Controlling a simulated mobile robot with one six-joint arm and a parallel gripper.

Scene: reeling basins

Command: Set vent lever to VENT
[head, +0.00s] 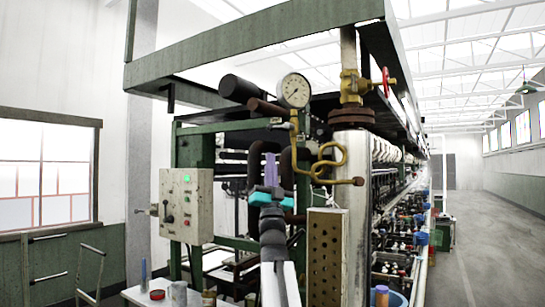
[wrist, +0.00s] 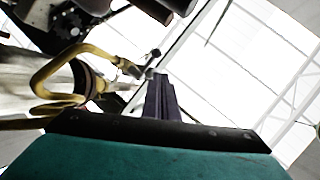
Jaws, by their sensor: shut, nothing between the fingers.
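My gripper (head: 270,160) is upright in the middle of the head view, its purple fingers together above a teal body. It holds nothing. In the wrist view the shut fingers (wrist: 160,84) point up past a curved yellow pipe (wrist: 62,68). A grey control box (head: 186,205) stands left of my gripper, with a green light, a black knob (head: 170,218) and a small lever (head: 150,211) on its left side. I cannot tell which part is the vent lever, and no VENT marking is readable.
A pressure gauge (head: 294,90) and a brass valve with a red handle (head: 386,82) are above and right of my gripper. A looped yellow pipe (head: 328,160) and dark pipes are close behind it. A perforated panel (head: 325,256) stands right. The aisle (head: 490,240) is clear.

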